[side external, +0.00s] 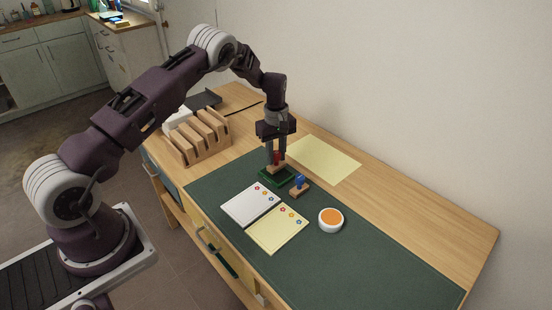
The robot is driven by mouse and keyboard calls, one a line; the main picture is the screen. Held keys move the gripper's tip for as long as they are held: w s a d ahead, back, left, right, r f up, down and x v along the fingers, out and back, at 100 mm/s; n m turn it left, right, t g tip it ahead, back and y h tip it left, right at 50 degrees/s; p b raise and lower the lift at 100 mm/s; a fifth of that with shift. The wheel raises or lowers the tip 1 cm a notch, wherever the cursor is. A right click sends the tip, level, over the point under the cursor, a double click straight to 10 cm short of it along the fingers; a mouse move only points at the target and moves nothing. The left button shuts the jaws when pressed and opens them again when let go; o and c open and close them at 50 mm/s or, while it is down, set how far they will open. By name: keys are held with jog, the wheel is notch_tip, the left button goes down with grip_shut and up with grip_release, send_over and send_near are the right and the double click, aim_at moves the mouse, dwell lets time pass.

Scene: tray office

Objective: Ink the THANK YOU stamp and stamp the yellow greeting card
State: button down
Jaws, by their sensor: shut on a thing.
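My gripper (276,164) is shut on a red-handled stamp (276,158) with a wooden base. It holds the stamp at or just above a small dark green tray or pad (265,178); I cannot tell whether they touch. A blue-handled stamp (300,186) with a wooden base stands upright just to the right. No stamp lettering is readable, so I cannot tell which one says THANK YOU. The yellow card (275,232) lies flat on the green mat (370,262), with several small coloured marks along one edge. A round white container with an orange top (331,219) stands right of it.
A white card (248,204) with similar marks lies beside the yellow one. A pale yellow sheet (325,160) lies behind, near the wall. A wooden slotted rack (198,136) and a dark tray (205,99) stand at the left. The mat's right part is clear.

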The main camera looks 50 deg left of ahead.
jog(key=shift+r, duration=2.7)
jog(key=shift+r, duration=0.25)
notch_tip(320, 180, up, 5)
jog(key=shift+f, duration=0.1)
jog(key=s+d, duration=0.6)
jog(key=d, duration=0.3)
send_over(277, 226)
jog(key=shift+f, duration=6.05)
jog(key=shift+f, duration=0.5)
